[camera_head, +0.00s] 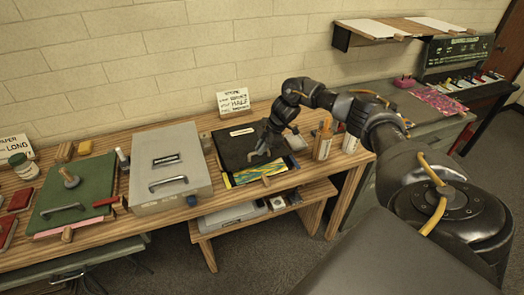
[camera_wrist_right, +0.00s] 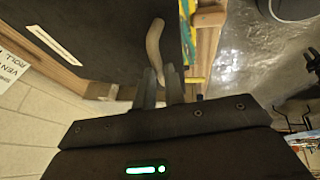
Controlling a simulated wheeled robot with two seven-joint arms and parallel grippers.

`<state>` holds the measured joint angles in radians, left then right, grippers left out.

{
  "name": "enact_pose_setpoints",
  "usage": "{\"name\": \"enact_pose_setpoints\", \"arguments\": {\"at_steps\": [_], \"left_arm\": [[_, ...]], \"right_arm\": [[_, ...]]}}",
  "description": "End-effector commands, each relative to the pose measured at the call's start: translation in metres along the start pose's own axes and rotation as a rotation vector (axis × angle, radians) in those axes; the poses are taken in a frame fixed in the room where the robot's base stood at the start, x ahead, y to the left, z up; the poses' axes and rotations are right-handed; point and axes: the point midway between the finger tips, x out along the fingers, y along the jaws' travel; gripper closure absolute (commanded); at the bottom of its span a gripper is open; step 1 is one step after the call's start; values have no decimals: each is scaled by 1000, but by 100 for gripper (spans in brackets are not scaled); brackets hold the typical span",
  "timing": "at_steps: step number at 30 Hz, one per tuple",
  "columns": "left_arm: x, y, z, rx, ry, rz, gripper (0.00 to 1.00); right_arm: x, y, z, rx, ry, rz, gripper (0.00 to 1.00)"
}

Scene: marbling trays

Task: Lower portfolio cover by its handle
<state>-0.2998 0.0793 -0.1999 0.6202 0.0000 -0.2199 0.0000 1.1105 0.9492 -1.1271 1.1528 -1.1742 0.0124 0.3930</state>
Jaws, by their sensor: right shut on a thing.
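The black portfolio cover (camera_head: 232,146) is on the wooden bench, with a white label near its back edge. Colourful sheets (camera_head: 247,176) show beyond its front edge. The cover fills the upper left of the right wrist view (camera_wrist_right: 100,35). Its tan curved handle (camera_wrist_right: 155,42) stands out from the cover there. My right gripper (camera_head: 262,147) is at the cover's front right part, and its fingers (camera_wrist_right: 161,82) are closed around the handle's end. The head view shows the cover near the bench top; I cannot tell its exact tilt. My left gripper is out of view.
A grey lidded box (camera_head: 170,185) with a handle stands left of the portfolio, and a green board (camera_head: 75,190) with a handle is farther left. Bottles (camera_head: 323,140) stand close to the right. A small sign (camera_head: 233,102) stands behind.

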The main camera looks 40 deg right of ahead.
Motion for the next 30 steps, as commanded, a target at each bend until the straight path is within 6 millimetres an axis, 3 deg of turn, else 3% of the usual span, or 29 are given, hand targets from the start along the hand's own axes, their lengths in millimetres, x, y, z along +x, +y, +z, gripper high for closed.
{"name": "enact_pose_setpoints", "arguments": {"at_steps": [3, 4, 9, 20, 30], "left_arm": [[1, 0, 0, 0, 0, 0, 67], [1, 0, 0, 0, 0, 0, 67], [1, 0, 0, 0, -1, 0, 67], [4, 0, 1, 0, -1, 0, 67], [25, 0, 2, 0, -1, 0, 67]], "right_arm": [[1, 0, 0, -1, 2, 0, 100], [1, 0, 0, -1, 2, 0, 88], [1, 0, 0, 0, 1, 0, 67], [-4, 0, 1, 0, 1, 0, 67], [-65, 1, 1, -2, 2, 4, 67]]}}
